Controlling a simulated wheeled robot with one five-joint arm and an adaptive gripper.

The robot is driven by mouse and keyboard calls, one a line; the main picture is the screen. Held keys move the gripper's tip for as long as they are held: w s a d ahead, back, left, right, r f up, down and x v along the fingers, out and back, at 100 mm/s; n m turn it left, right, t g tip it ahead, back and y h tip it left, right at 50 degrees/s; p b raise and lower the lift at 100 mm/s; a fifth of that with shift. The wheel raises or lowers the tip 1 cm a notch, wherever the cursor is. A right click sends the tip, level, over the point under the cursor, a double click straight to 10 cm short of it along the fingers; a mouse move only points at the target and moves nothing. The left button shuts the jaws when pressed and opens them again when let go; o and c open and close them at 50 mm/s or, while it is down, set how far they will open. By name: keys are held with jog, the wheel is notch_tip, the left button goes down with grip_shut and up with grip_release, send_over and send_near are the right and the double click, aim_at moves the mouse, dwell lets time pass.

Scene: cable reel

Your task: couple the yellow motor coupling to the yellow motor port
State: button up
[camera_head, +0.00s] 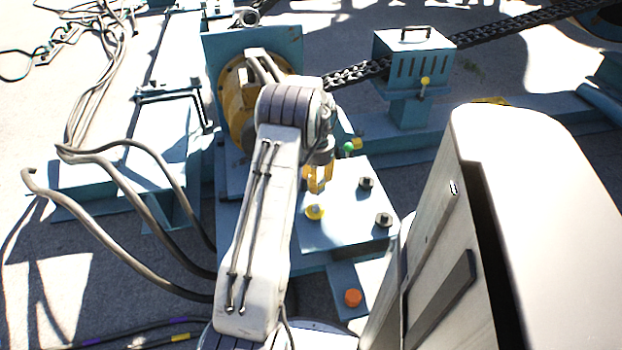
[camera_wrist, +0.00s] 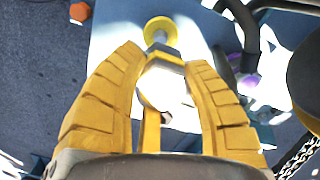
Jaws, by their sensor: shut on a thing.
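My gripper (camera_head: 319,182) has yellow fingers and is above the blue plate of the motor stand. In the wrist view, my gripper (camera_wrist: 162,60) is closed around a pale grey, hexagonal-looking piece (camera_wrist: 163,88), which appears to be the yellow motor coupling. Its outline is washed out by glare and partly hidden by the fingers. The yellow motor port (camera_head: 315,212) is a round yellow collar on the plate, just below the fingertips. In the wrist view the port (camera_wrist: 160,27) lies beyond the fingertips, nearly in line with them. I cannot tell whether the held piece touches it.
Two dark round fittings (camera_head: 383,219) stand on the blue plate (camera_head: 340,235) right of the port. A green knob (camera_head: 348,146) is close behind my gripper. An orange knob (camera_head: 352,297) is in front. Thick grey cables (camera_head: 110,225) arch at left. A large blue-and-yellow motor (camera_head: 238,95) stands behind.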

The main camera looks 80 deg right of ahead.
jog(key=b, duration=0.6)
send_over(315, 206)
jog(key=shift+s+f, duration=0.1)
jog(key=shift+f, duration=4.05)
jog(key=shift+f+b, duration=0.35)
jog(key=shift+f, duration=0.15)
jog(key=o, duration=1.3)
jog(key=shift+c, duration=0.2)
